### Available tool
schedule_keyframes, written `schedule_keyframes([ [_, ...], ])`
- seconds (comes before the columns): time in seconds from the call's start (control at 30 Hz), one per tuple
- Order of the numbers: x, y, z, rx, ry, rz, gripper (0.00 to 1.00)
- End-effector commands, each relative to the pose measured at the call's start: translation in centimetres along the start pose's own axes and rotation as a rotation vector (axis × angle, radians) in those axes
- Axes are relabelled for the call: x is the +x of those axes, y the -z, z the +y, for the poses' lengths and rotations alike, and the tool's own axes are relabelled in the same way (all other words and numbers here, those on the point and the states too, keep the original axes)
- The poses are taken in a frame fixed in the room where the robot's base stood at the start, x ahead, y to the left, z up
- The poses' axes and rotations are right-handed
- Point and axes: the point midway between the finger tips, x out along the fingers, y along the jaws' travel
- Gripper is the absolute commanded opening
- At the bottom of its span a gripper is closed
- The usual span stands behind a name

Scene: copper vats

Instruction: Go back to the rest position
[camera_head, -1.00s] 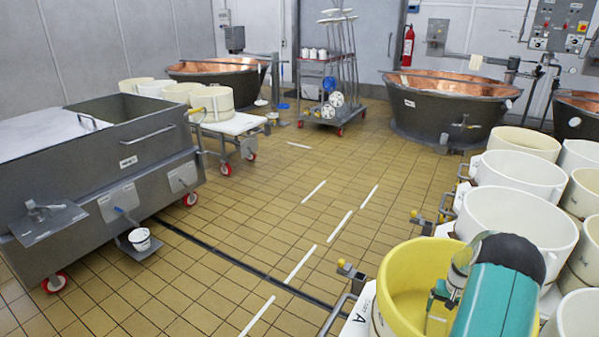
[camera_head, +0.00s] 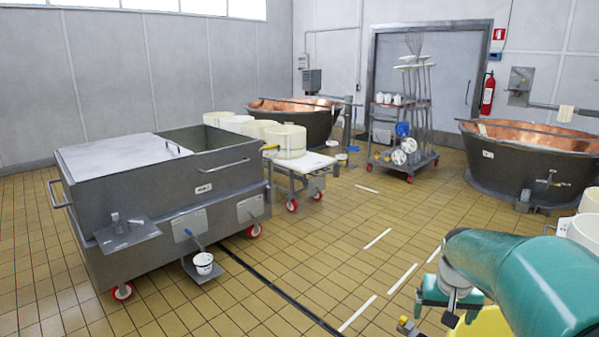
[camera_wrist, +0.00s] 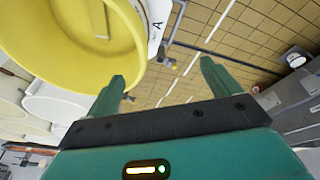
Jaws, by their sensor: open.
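My gripper (camera_wrist: 163,88) shows in the wrist view with its two green fingers spread apart and nothing between them. In the head view my green arm reaches in from the lower right, and my gripper (camera_head: 449,306) hangs at its end. A yellow tub (camera_wrist: 75,50) fills the upper left of the wrist view, close to the left finger. In the head view only a small piece of the yellow tub (camera_head: 487,324) shows, mostly hidden by my arm.
A grey wheeled vat (camera_head: 150,190) stands at the left. A low cart (camera_head: 300,165) with white tubs is behind it. Copper vats (camera_head: 530,160) and a tool trolley (camera_head: 402,150) stand at the back. White tubs (camera_head: 583,232) crowd the right edge. The tiled floor between is open.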

Motion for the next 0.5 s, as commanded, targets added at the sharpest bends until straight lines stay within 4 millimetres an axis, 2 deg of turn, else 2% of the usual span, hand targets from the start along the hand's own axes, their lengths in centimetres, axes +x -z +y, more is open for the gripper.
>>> schedule_keyframes([
  [0.03,-1.8,-1.1,-1.5,-0.025,0.007,0.024,0.89],
  [0.2,-6.3,-5.4,-5.4,-0.097,0.036,0.083,0.89],
  [0.4,-10.0,-11.3,-8.8,-0.179,0.083,0.150,0.89],
  [0.5,-11.3,-14.4,-10.1,-0.218,0.113,0.183,0.89],
])
